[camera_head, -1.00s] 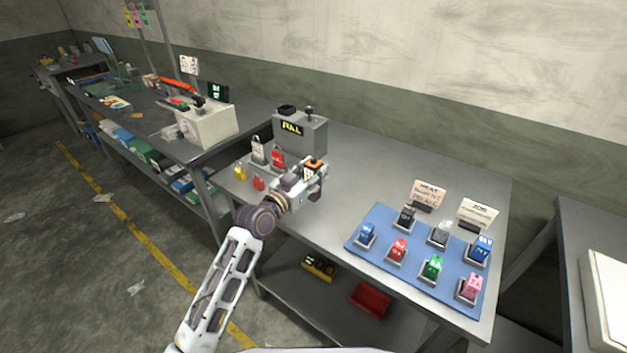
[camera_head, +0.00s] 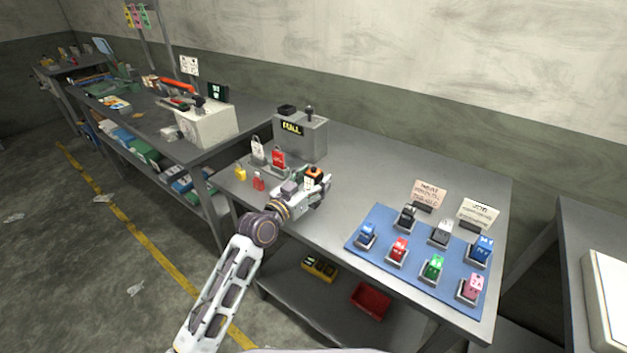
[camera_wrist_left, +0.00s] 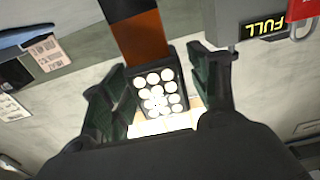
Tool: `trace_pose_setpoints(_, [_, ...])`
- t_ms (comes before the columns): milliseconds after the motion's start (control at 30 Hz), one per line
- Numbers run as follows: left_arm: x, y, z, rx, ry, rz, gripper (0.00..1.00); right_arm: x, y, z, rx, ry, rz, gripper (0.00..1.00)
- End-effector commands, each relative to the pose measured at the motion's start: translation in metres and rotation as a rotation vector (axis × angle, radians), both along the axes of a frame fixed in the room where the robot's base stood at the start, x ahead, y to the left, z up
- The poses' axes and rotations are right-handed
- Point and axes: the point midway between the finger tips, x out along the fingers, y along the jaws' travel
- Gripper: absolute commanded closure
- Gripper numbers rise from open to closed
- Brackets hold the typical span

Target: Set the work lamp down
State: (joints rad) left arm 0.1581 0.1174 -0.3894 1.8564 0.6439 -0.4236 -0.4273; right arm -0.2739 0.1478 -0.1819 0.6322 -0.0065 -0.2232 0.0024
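The work lamp (camera_head: 314,172) has an orange part and a dark body. In the left wrist view the lamp (camera_wrist_left: 158,92) shows a dark face with several round white lights and an orange part stretching away from it. My left gripper (camera_head: 312,184) is over the near left part of the grey table, low to its top. Whether the lamp touches the table is hidden. My right gripper is not in view.
A grey box marked FULL (camera_head: 300,135) stands behind the gripper. A white tag and a red tag (camera_head: 279,157) stand left of it, with a small red padlock (camera_head: 259,181) and a yellow one (camera_head: 240,172). A blue mat (camera_head: 374,240) with several coloured blocks lies right. The tabletop between is bare.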

Motion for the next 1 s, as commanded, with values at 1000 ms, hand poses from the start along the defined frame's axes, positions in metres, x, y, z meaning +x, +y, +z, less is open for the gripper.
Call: trace_pose_setpoints(1000, [-0.044,0.031,0.001,0.001,0.0,0.0,0.38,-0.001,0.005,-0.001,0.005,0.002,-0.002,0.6])
